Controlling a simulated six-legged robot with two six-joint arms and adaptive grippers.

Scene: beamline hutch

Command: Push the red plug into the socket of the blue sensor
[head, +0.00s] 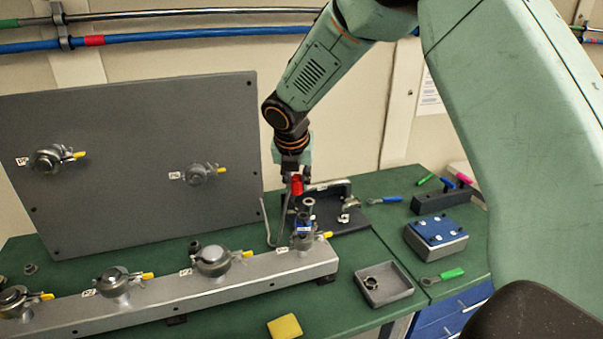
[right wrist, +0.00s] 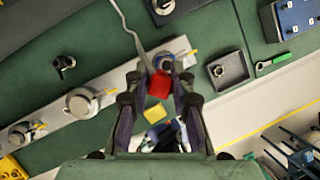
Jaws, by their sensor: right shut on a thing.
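The red plug (head: 297,187) is held in my right gripper (head: 294,172), whose fingers are shut on it. In the right wrist view the red plug (right wrist: 159,86) shows between the fingertips (right wrist: 158,92). A grey cable (head: 283,222) hangs beside it in a loop. The blue sensor (head: 303,221) stands at the right end of the grey rail, below the plug in the head view. My left gripper is not in view.
The rail (head: 165,304) carries several clamped fittings with yellow handles. A grey panel (head: 130,130) stands behind it. A dark bracket (head: 345,222) is close behind the sensor. A grey tray (head: 385,292), a blue-topped box (head: 436,235) and a green-handled tool (head: 450,274) lie to the right.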

